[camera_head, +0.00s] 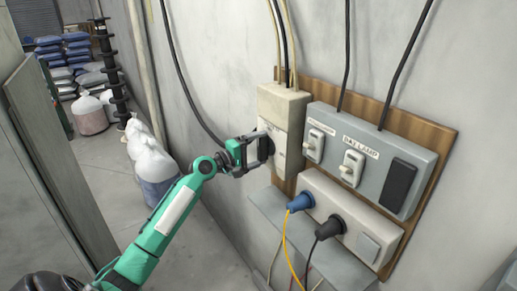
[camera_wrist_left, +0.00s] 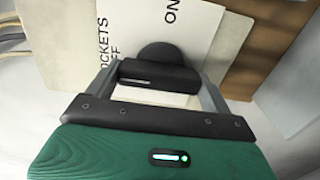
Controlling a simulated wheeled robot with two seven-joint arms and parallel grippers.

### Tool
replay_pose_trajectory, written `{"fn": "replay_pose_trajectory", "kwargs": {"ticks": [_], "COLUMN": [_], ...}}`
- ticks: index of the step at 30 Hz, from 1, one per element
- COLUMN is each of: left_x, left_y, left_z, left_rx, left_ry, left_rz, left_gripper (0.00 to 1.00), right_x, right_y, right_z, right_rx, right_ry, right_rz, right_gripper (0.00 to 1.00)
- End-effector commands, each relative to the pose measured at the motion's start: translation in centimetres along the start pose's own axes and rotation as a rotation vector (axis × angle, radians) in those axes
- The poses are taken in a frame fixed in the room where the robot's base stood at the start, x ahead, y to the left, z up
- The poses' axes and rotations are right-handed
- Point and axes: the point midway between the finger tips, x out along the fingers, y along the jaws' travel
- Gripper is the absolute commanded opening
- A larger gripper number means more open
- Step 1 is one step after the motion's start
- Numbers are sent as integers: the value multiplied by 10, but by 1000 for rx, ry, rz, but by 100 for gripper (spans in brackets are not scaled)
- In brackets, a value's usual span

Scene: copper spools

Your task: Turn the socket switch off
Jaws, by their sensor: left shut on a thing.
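The socket switch is a black round knob (camera_wrist_left: 163,52) on a white label plate (camera_wrist_left: 190,22) with "ON" and a partly hidden "SOCKETS OFF". The plate is on the beige switch box (camera_head: 285,104), at the left of the wall board in the head view. My left gripper (camera_head: 264,150) reaches the front of this box from the left. Its fingers (camera_wrist_left: 160,74) are shut on the black knob and hide much of it. The knob's exact angle cannot be told. My right gripper is not in view.
On the wooden board (camera_head: 436,134), a grey panel (camera_head: 400,150) with two toggle switches stands right of the box. Below, a socket strip (camera_head: 345,238) holds a blue plug (camera_head: 301,203) and a black plug (camera_head: 330,228). Cables hang there. Sacks (camera_head: 150,165) line the wall at left.

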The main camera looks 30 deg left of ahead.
Motion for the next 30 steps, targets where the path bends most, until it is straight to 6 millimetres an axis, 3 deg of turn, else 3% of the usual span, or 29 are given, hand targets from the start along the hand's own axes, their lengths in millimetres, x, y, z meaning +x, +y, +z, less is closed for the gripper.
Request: {"fn": "replay_pose_trajectory", "kwargs": {"ticks": [10, 11, 13, 23, 30], "left_x": [0, 0, 0, -7, -47], "left_y": [0, 0, 0, -2, -7], "left_z": [-1, -1, -1, -1, -1], "left_rx": [-7, -7, -6, -4, -2], "left_ry": [2, 2, 1, 1, 1], "left_rz": [2, 2, 1, -1, -2], "left_gripper": [61, 90, 100, 100, 100], "right_x": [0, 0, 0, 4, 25], "right_y": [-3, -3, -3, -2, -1], "right_z": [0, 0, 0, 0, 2], "right_rx": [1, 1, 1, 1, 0], "right_ry": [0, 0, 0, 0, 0], "right_rz": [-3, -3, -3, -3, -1], "right_gripper": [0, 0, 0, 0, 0]}}
